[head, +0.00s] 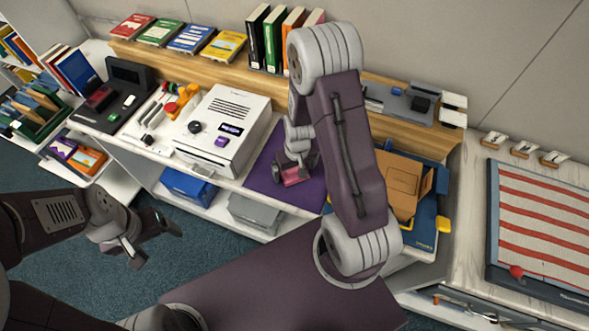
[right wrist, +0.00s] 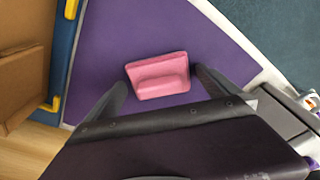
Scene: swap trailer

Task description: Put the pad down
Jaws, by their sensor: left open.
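The pink pad (right wrist: 158,76), a small block with a raised ridge, is over the purple mat (right wrist: 110,40). It also shows in the head view (head: 293,176), low at the mat. My right gripper (right wrist: 158,78) has one finger at each end of the pad. The fingertips are very close to its ends; I cannot tell whether they touch it, or whether the pad rests on the mat. In the head view my right gripper (head: 294,170) points down at the mat. My left gripper (head: 142,245) is open and empty, over the floor in front of the bench.
A white machine (head: 222,130) stands left of the mat. A brown cardboard box (head: 402,185) on a blue tray (head: 424,232) is to its right. Books (head: 268,40) line the wooden shelf behind. Bare purple mat surrounds the pad.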

